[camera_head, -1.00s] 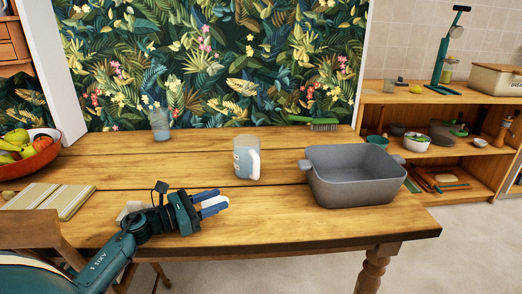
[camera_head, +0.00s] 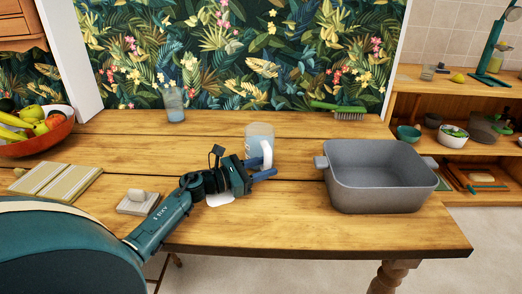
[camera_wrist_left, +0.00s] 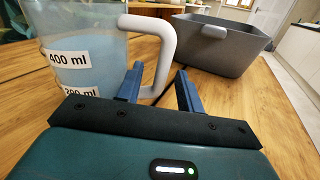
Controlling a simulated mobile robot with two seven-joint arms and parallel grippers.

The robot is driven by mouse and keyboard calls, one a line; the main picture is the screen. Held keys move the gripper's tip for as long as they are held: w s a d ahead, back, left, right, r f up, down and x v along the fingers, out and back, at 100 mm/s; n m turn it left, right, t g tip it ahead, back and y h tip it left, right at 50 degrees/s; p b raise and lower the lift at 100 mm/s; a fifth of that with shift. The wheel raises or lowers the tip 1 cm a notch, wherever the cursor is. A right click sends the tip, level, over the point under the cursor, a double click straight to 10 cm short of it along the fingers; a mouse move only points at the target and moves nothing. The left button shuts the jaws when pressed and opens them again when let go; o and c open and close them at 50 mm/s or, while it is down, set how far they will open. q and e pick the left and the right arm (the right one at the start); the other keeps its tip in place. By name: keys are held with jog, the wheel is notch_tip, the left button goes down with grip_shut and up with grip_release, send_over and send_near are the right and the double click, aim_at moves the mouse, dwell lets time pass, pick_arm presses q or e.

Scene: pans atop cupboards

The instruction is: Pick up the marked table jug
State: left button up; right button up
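The marked jug (camera_head: 257,133) stands upright on the wooden table in the head view, clear with a pale blue fill and a white handle. My left gripper (camera_head: 268,171) is low in front of the jug. In the wrist view its two blue fingers (camera_wrist_left: 157,88) are apart, and the lower part of the white handle (camera_wrist_left: 161,70) shows between them. Contact with the handle cannot be told. My right gripper is in neither view.
A grey pan (camera_head: 375,190) stands close to the right of the jug. A green brush (camera_head: 340,110) and a glass (camera_head: 174,104) are at the back. A fruit bowl (camera_head: 40,142), striped cloth (camera_head: 58,180) and small pale block (camera_head: 138,203) are left. The table behind the jug is mostly clear.

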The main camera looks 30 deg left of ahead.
pick_arm(q)
jog(key=shift+w+d, duration=0.35)
jog(key=shift+w, duration=0.25)
jog(key=shift+c, duration=0.5)
grip_shut()
jog(key=shift+r, duration=0.1)
